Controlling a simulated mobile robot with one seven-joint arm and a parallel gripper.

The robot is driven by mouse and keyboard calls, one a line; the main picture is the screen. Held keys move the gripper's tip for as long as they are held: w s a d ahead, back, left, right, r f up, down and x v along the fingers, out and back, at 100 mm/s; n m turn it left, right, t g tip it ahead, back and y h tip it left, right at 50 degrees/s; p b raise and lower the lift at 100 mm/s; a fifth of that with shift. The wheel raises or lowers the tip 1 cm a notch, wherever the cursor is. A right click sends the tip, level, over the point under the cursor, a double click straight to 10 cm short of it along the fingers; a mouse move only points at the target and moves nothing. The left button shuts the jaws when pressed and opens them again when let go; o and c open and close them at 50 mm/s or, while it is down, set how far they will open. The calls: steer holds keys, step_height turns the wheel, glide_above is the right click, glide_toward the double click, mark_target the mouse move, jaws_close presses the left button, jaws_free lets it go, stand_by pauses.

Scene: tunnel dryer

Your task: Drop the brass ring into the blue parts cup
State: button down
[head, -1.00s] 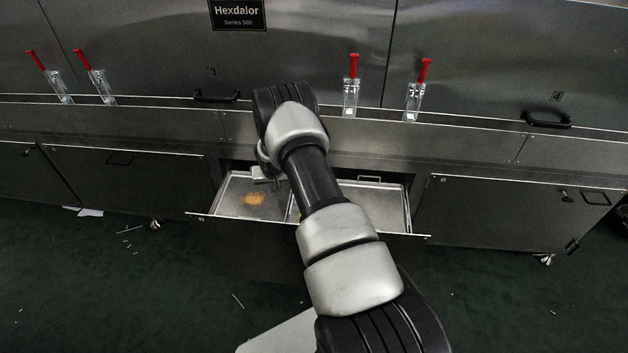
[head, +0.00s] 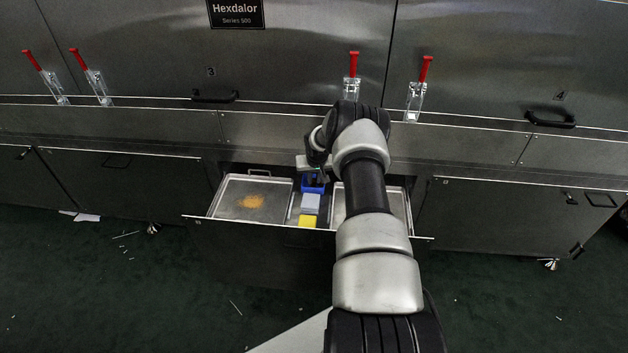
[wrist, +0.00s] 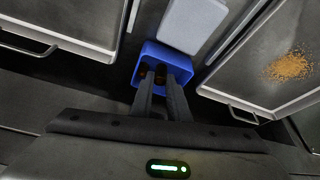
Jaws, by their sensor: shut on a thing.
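The blue parts cup (head: 307,187) sits at the back of the middle strip of the open drawer; it also shows in the wrist view (wrist: 184,61). My gripper (wrist: 158,73) points down over the cup's opening, its fingertips seen against the cup's dark inside. It is shut on a small brownish thing, the brass ring (wrist: 160,74), mostly hidden between the fingertips. I cannot tell whether the tips are above the rim or below it. In the head view my gripper (head: 312,174) is small and partly hidden by my wrist.
A pale grey-blue cup (head: 310,203) and a yellow cup (head: 307,221) stand in front of the blue one. Metal trays flank them; the left tray (head: 225,207) holds an orange-brown granular pile (head: 252,202). The dryer's front wall (head: 270,132) rises behind the drawer.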

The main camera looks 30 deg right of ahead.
steer(key=shift+w, duration=0.1)
steer(key=shift+f, duration=0.1)
steer(key=c, duration=1.7)
jaws_free()
steer(key=shift+f, duration=0.1)
